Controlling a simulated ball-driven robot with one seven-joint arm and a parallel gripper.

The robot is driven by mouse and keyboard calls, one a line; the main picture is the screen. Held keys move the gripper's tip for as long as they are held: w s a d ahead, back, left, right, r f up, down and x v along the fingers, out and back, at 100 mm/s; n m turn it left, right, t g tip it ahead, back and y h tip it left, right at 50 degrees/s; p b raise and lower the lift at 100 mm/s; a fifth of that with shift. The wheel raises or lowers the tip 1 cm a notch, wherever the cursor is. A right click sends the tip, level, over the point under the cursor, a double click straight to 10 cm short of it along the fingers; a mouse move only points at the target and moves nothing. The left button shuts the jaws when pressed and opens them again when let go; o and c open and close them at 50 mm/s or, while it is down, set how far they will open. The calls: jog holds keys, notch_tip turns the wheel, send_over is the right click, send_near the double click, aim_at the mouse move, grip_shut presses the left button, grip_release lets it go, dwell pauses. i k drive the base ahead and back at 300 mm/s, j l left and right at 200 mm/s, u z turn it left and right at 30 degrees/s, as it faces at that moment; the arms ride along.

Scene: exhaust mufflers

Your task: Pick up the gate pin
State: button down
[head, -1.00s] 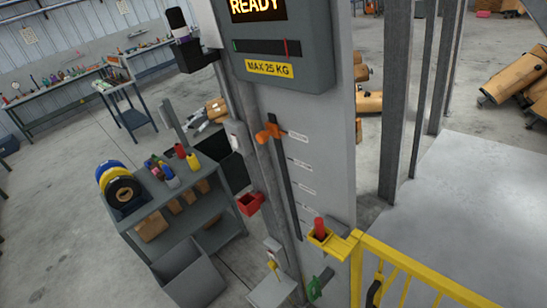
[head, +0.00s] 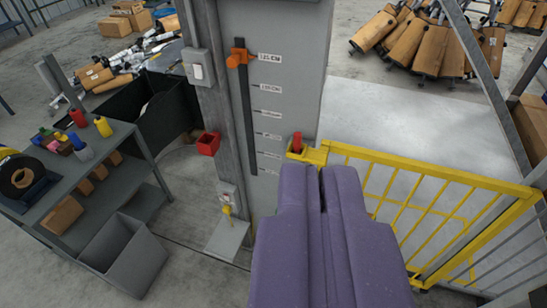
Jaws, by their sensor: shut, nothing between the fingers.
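A red upright pin (head: 297,142), likely the gate pin, stands in a yellow bracket (head: 313,155) at the left end of the yellow gate, against the grey post. Its lower part is hidden inside the bracket. My gripper (head: 321,170) is shut and empty. Its purple fingers reach up from the bottom of the view, with the tips appearing just below and right of the pin, apart from it. The fingers hide the gate's lower left part.
The yellow gate (head: 435,172) runs right from the post. The grey post panel (head: 290,85) carries a slotted scale with an orange slider (head: 237,57). A small red box (head: 208,143) hangs left. A grey cart (head: 100,165) and bin (head: 130,255) stand left.

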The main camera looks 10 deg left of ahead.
aim_at(297, 136)
jog(key=i+l+u, duration=0.1)
jog(key=i+l, duration=0.5)
jog(key=i+l+u, duration=0.1)
jog(key=i+l, duration=0.5)
jog(key=l, duration=0.2)
jog(key=i+l, duration=0.1)
jog(key=i, duration=0.95)
